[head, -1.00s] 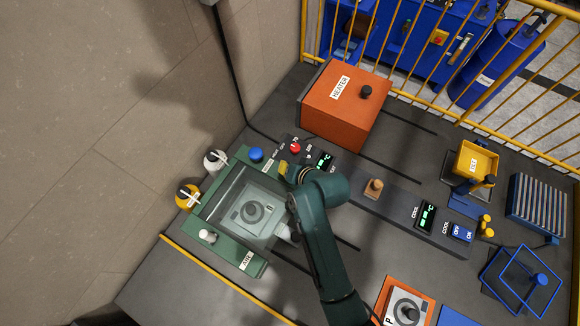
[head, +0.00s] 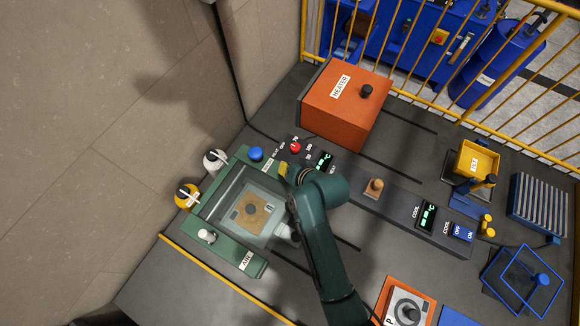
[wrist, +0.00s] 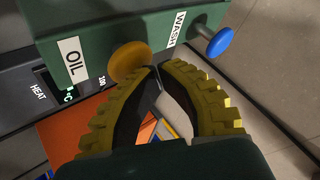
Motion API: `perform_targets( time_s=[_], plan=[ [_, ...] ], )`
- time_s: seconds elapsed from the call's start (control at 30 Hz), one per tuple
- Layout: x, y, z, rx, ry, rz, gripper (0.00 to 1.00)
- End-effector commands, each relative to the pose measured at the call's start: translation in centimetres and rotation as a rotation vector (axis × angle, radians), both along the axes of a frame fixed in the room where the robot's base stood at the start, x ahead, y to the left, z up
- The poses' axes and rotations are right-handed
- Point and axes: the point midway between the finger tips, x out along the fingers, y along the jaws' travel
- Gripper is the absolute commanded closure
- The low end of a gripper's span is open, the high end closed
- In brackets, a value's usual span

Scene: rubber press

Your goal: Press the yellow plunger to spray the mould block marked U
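The yellow plunger (wrist: 130,62) sticks out of the green housing beside the OIL label in the wrist view. My gripper (wrist: 156,70) has its yellow ribbed fingertips together just beside the plunger, with nothing seen between them. I cannot tell whether they touch it. In the head view, my arm's end hides most of the gripper at the green station. The mould block (head: 250,210) lies under the station's clear cover.
A blue plunger (wrist: 220,42) stands beside the WASH label. The orange heater (head: 345,105) stands behind the station, with a red knob (head: 295,147) near it. Another block marked P (head: 407,308) sits in an orange tray at the front. A yellow fence runs along the back.

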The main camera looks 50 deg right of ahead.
Motion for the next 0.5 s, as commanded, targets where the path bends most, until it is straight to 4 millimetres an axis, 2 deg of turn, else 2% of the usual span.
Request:
perform_targets(
  time_s=[0.17, 0.5],
  plan=[
    [-0.1, 0.1, -0.2, 0.003, 0.006, 0.001, 1.00],
    [-0.1, 0.1, 1.6, 0.003, 0.006, 0.001, 1.00]
  ],
)
